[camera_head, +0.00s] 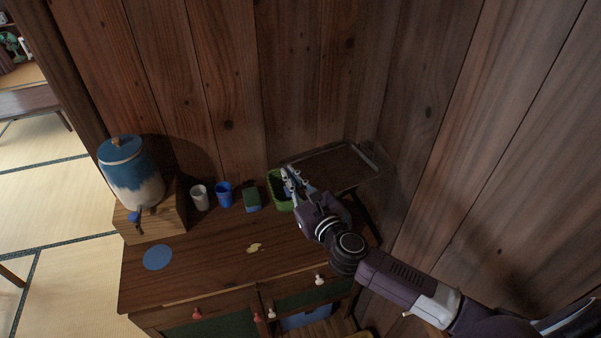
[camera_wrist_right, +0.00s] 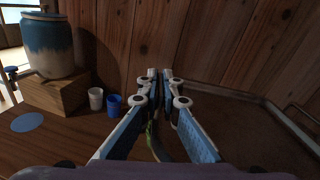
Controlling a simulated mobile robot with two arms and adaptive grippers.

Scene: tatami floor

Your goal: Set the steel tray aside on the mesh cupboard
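The steel tray (camera_head: 337,168) is a shallow rectangular tray with a pale raised rim and a handle on its right side. It lies at the back right corner, against the wooden walls. In the right wrist view the tray (camera_wrist_right: 243,127) fills the right side, beside the fingers. My right gripper (camera_head: 290,173) is at the tray's left end, above the green basket, with its fingers a little apart. In the right wrist view the gripper (camera_wrist_right: 160,74) shows nothing clearly held between its fingers. The wooden cupboard (camera_head: 205,268) has dark green panels, perhaps mesh. My left gripper is not in view.
A green basket (camera_head: 274,184) stands at the tray's left. A blue disc (camera_head: 158,257) lies at front left. The front middle is mostly clear.

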